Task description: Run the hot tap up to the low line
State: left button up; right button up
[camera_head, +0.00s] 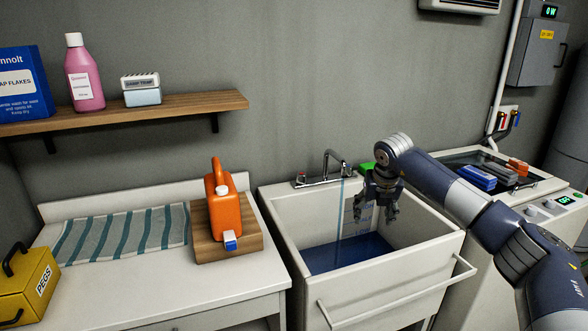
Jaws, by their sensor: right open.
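The chrome tap (326,180) stands at the back rim of the deep white sink (287,232). A red mark shows at its left handle. A thin stream of water (340,215) falls from the spout into the sink. Blue-looking water (348,253) covers the sink's bottom. A pale marked panel (352,222) shows on the back wall; I cannot read which line the water meets. My right gripper (375,213) is open and empty, pointing down over the sink's back part, right of the stream. It hides part of the panel and the tap's right side. My left gripper is out of view.
An orange jug (223,213) stands on a wooden block (206,251) on the left counter, beside a striped towel (122,238) and yellow peg box (27,286). A shelf (190,104) hangs above. A rail (400,293) crosses the sink's front.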

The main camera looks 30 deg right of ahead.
aim_at(301, 178)
jog(key=i, duration=1.45)
